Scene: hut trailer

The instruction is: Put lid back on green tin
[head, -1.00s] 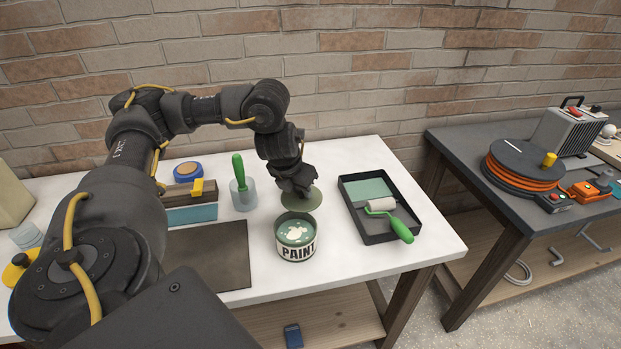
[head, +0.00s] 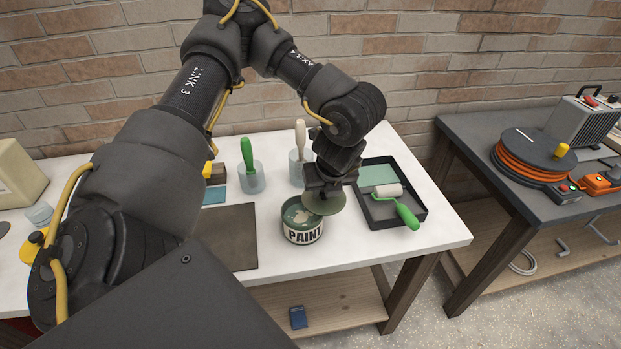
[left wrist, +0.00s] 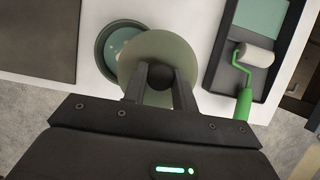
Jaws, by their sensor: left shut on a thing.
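The green paint tin (head: 303,229) stands upright and open on the white table, with green paint inside and PAINT on its label. My left gripper (head: 324,193) is shut on the round green lid (head: 326,205), holding it by a dark knob in its middle. The lid is over the right part of the tin's mouth and off-centre. In the left wrist view the lid (left wrist: 150,48) overlaps the right side of the tin (left wrist: 113,40), whose left rim and paint stay uncovered. My left gripper (left wrist: 160,84) grips the knob there. My right gripper is not in view.
A black paint tray (head: 416,190) with a green-handled roller (head: 398,203) lies right of the tin. Behind are a green-handled brush in a jar (head: 250,170) and a pale-handled one (head: 299,150). A dark mat (head: 232,236) lies left. The table front is clear.

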